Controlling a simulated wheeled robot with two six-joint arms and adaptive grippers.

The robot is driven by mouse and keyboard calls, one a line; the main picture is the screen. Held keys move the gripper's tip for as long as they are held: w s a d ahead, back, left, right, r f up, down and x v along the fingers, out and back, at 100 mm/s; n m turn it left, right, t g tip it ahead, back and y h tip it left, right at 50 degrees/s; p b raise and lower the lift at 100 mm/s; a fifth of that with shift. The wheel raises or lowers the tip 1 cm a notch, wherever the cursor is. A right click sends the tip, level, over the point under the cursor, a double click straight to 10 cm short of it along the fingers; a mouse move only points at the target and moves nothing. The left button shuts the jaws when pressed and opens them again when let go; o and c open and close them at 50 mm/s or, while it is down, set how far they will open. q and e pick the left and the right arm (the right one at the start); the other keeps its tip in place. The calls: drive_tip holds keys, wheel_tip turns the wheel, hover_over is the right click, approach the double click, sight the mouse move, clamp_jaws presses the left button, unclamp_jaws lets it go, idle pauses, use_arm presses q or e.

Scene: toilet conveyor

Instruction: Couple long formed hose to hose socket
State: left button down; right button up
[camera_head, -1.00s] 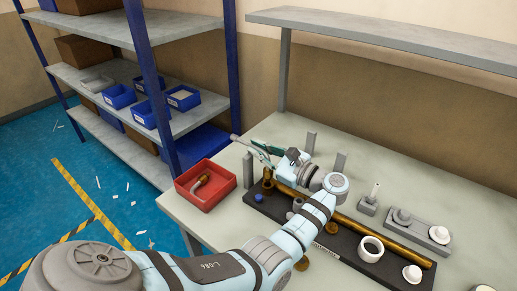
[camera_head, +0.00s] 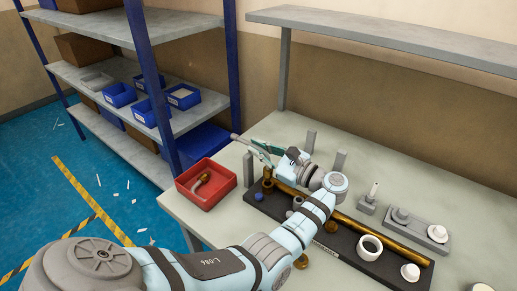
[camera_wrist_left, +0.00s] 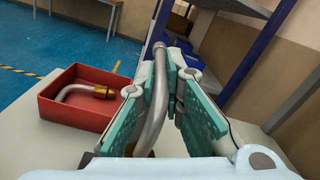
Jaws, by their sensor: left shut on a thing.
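My left gripper (camera_head: 264,147) is shut on a long grey formed hose (camera_wrist_left: 159,75). In the left wrist view the hose stands between the two green finger pads (camera_wrist_left: 165,95), with a bent lower part and its upper end past the fingertips. In the head view its end (camera_head: 238,138) sticks out to the left, above the worktable. A black base plate (camera_head: 332,246) with a long brass bar (camera_head: 385,233) lies below and right of the gripper. I cannot make out for sure which part is the hose socket. The hose's lower end is hidden. My right gripper is not in view.
A red bin (camera_head: 222,187) with a bent grey hose and brass fitting (camera_head: 202,181) stands at the table's left edge. Grey upright posts (camera_head: 310,141) stand near the gripper. White ring parts (camera_head: 370,248) sit at right. A blue-framed shelf (camera_head: 152,70) stands behind left.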

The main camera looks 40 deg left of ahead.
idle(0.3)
use_arm(q)
drive_tip(key=shift+f+b, duration=1.05)
drive_tip(key=shift+f, duration=0.7)
drive_tip(key=c, duration=1.6)
unclamp_jaws()
drive_tip(key=shift+s+r, duration=0.1)
drive_tip(key=shift+r, duration=0.05)
drive_tip(key=shift+c, duration=0.2)
drive_tip(key=shift+d, duration=0.1)
drive_tip(key=d, duration=1.1)
drive_tip(key=shift+w+d+f, duration=0.2)
drive_tip(key=shift+d, duration=0.2)
